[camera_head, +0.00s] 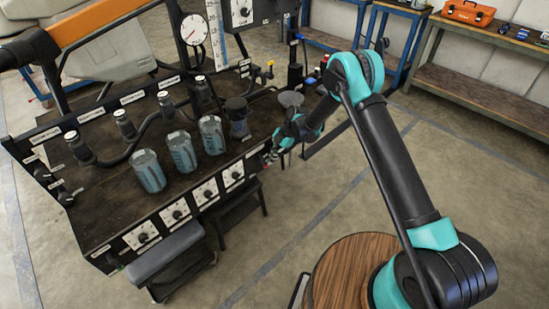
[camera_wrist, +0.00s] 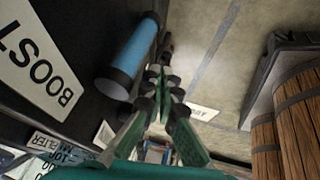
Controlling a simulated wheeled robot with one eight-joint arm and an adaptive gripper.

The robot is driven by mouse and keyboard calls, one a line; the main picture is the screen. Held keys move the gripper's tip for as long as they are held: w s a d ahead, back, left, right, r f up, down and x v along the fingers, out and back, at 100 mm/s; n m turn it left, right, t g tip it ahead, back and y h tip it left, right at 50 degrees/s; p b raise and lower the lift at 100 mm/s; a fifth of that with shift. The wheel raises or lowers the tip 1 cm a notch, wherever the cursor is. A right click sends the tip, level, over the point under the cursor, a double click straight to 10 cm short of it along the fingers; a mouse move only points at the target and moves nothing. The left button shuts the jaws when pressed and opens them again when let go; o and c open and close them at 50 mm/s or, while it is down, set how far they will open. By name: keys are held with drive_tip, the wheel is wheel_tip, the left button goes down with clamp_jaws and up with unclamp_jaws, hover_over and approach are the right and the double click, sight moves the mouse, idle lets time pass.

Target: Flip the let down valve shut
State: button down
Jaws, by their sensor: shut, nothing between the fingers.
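My gripper (camera_head: 268,158) is at the right front corner of the dark bench in the head view, low beside its front edge. In the wrist view its fingers (camera_wrist: 161,78) come together with nothing between them. A slim dark part shows just past the fingertips; I cannot tell if it is the let down valve or if they touch. No label that I can read names that valve. A blue cylinder with black ends (camera_wrist: 128,55) lies to the left of the fingers, near a white BOOST label (camera_wrist: 36,58).
The bench (camera_head: 92,215) carries several clear jars (camera_head: 148,171), and dials (camera_head: 142,236) line its front. A funnel-like cup (camera_head: 290,99) stands near my wrist. A round wooden top (camera_head: 338,270) is below my arm. Open floor (camera_head: 300,215) lies right of the bench.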

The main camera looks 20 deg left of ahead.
drive_tip(key=shift+s+a+f, duration=0.15)
drive_tip(key=shift+s+f, duration=0.35)
drive_tip(key=shift+f, duration=0.25)
drive_tip(key=shift+s+a+f, duration=0.15)
drive_tip(key=shift+s, duration=0.15)
drive_tip(key=shift+w, duration=0.1)
